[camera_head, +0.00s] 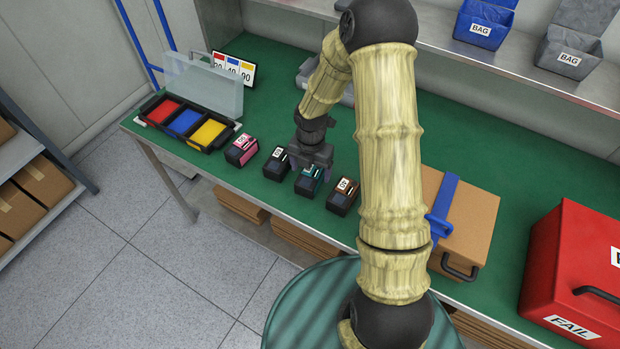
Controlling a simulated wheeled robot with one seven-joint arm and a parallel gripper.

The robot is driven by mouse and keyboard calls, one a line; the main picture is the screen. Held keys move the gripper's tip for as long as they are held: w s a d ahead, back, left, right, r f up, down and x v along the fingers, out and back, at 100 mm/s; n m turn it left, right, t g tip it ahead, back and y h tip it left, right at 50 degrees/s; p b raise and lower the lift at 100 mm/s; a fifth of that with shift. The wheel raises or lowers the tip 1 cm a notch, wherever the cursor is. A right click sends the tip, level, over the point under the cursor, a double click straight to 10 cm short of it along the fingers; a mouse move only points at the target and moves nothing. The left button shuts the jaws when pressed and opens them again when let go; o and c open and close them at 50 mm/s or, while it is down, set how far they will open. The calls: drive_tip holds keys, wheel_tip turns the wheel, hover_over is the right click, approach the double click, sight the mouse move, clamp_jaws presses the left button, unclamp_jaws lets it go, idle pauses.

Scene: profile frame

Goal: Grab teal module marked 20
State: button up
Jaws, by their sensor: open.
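The teal module (308,183) is a small dark block with a teal top part and a white label too small to read surely. It stands on the green table near the front edge, third from left in a row of modules. My gripper (310,168) is open and points down at the teal module, right at its back and top. Its fingers overlap the module's far side in the picture. I cannot tell whether they touch it or are around it. Part of the module's top is hidden by the gripper.
A pink module (241,151) and a white-labelled module (277,165) stand left, a brown module (343,196) close right. A case with red, blue and yellow compartments (207,146) lies far left. A cardboard box (470,225) and red bin (565,265) stand right.

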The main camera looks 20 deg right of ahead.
sight(310, 174)
wheel_tip(310, 174, down, 4)
drive_tip(key=shift+w+r, duration=0.1)
drive_tip(key=shift+w, duration=0.05)
drive_tip(key=shift+c, duration=0.2)
drive_tip(key=c, duration=1.1)
drive_tip(key=shift+r, duration=0.1)
drive_tip(key=shift+c, duration=0.2)
wheel_tip(310, 174, up, 10)
drive_tip(key=shift+f, duration=0.1)
